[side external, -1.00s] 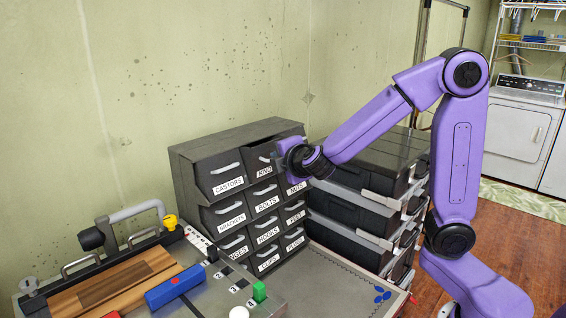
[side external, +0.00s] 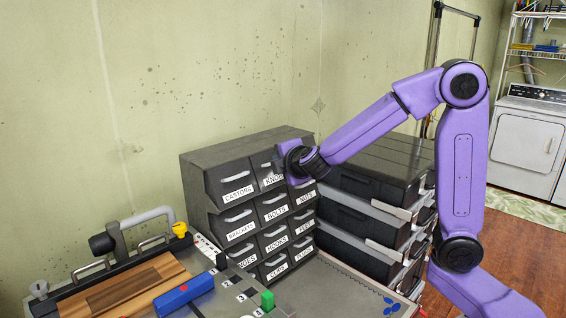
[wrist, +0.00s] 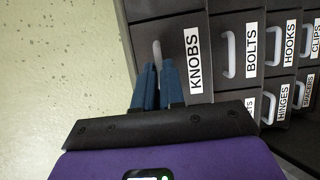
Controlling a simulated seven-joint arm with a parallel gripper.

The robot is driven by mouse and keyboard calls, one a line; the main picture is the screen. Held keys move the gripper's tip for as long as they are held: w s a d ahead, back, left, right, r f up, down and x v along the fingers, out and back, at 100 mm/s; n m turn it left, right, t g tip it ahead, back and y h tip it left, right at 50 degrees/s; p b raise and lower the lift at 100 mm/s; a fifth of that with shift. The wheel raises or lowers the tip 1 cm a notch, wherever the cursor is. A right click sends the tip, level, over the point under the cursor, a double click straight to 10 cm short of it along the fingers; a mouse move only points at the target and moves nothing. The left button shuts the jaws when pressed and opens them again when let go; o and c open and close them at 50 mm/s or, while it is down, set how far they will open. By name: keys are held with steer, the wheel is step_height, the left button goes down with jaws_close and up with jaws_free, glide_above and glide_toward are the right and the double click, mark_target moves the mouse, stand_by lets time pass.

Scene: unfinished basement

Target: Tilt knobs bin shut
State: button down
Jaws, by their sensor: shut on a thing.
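The knobs bin (side external: 267,169) is a dark grey tilt-out bin in the top row of the cabinet, right of the castors bin (side external: 232,183). Its KNOBS label (wrist: 195,60) and pale handle (wrist: 157,52) show in the wrist view. My gripper (side external: 279,164) is at the bin's front in the side view and hides part of its label and handle. In the wrist view my gripper's blue fingers (wrist: 158,75) are shut on the handle, one on each side. The bin front looks nearly in line with its neighbour; I cannot tell whether it is fully flush.
Labelled bins fill the grey cabinet (side external: 218,160), including the bolts bin (side external: 273,210) below. A stack of black drawers (side external: 365,190) stands close on the right. A workbench with a wooden board (side external: 125,285) and blue block (side external: 186,293) lies in front left.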

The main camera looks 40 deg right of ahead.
steer(key=shift+w+d+r+t, duration=0.2)
steer(key=shift+w+r+t, duration=0.1)
steer(key=shift+w+r, duration=0.4)
steer(key=c, duration=1.2)
jaws_free()
steer(key=shift+s, duration=0.1)
steer(key=shift+a, duration=0.1)
steer(key=shift+s+a, duration=0.15)
steer(key=v, duration=1.7)
